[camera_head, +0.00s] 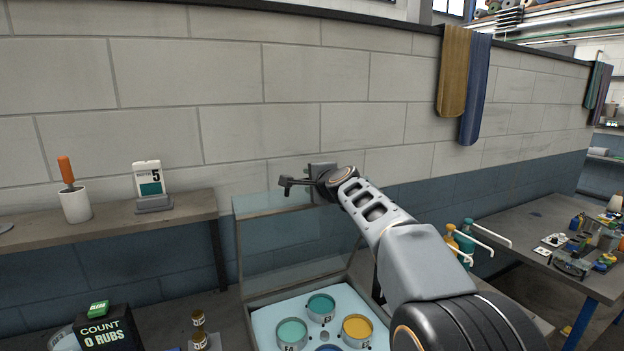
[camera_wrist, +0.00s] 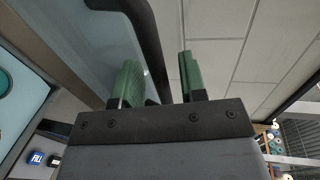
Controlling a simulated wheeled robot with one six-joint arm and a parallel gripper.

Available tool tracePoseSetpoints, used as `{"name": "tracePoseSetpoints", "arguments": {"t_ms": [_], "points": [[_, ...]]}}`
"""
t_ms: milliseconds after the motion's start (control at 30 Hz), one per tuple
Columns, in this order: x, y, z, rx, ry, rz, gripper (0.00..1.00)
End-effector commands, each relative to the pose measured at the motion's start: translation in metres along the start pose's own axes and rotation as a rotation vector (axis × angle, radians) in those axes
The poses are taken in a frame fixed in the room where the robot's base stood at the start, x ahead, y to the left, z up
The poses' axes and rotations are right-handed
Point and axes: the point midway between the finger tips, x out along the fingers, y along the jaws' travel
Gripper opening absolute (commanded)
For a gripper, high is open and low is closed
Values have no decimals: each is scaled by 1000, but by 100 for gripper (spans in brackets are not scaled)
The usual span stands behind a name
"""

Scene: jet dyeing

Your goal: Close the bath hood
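The bath hood (camera_head: 290,240) is a clear, framed panel standing raised at the back of the bath. The bath (camera_head: 262,322) below is a pale blue tray holding round pots of teal and yellow dye. My gripper (camera_head: 287,187) is at the hood's upper edge. In the wrist view, my gripper (camera_wrist: 160,80) has its two green fingers apart. A dark curved bar (camera_wrist: 150,40), seemingly the hood's handle, runs down into the gap between them. I cannot tell whether either finger touches it. The hood's glass (camera_wrist: 80,45) fills the left of the wrist view.
A shelf (camera_head: 110,218) at left holds a cup with an orange-handled tool (camera_head: 75,203) and a number card (camera_head: 149,183). A black counter box (camera_head: 105,330) and small bottles stand left of the bath. Bottles (camera_head: 458,240) and a cluttered table (camera_head: 530,225) are at right. A block wall is behind.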

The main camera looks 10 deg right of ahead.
Motion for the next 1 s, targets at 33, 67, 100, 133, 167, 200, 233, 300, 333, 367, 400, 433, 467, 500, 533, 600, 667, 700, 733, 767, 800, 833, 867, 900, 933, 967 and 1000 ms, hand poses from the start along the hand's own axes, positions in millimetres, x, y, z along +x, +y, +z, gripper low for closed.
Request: {"name": "tracePoseSetpoints", "arguments": {"t_ms": [33,67,100,133,167,200,233,300,333,367,400,433,467,500,533,600,667,700,733,767,800,833,867,900,933,967,1000], "points": [[1,0,0,0,0,0,39],[1,0,0,0,0,0,39],[1,0,0,0,0,0,39],[2,0,0,0,0,0,39],[1,0,0,0,0,0,39],[1,0,0,0,0,0,39],[1,0,0,0,0,0,39],[1,0,0,0,-1,0,37],[1,0,0,0,-1,0,34],[1,0,0,0,-1,0,31],[1,0,0,0,-1,0,27],[1,0,0,0,-1,0,24],[1,0,0,0,-1,0,21],[1,0,0,0,-1,0,18],[1,0,0,0,-1,0,15],[1,0,0,0,-1,1,8],[1,0,0,0,-1,1,2],[1,0,0,0,-1,1,0],[1,0,0,0,-1,1,0],[1,0,0,0,-1,1,0],[1,0,0,0,-1,1,0],[1,0,0,0,-1,1,0],[1,0,0,0,-1,1,0],[1,0,0,0,-1,1,0],[1,0,0,0,-1,1,0],[1,0,0,0,-1,1,0],[1,0,0,0,-1,1,0]]}}
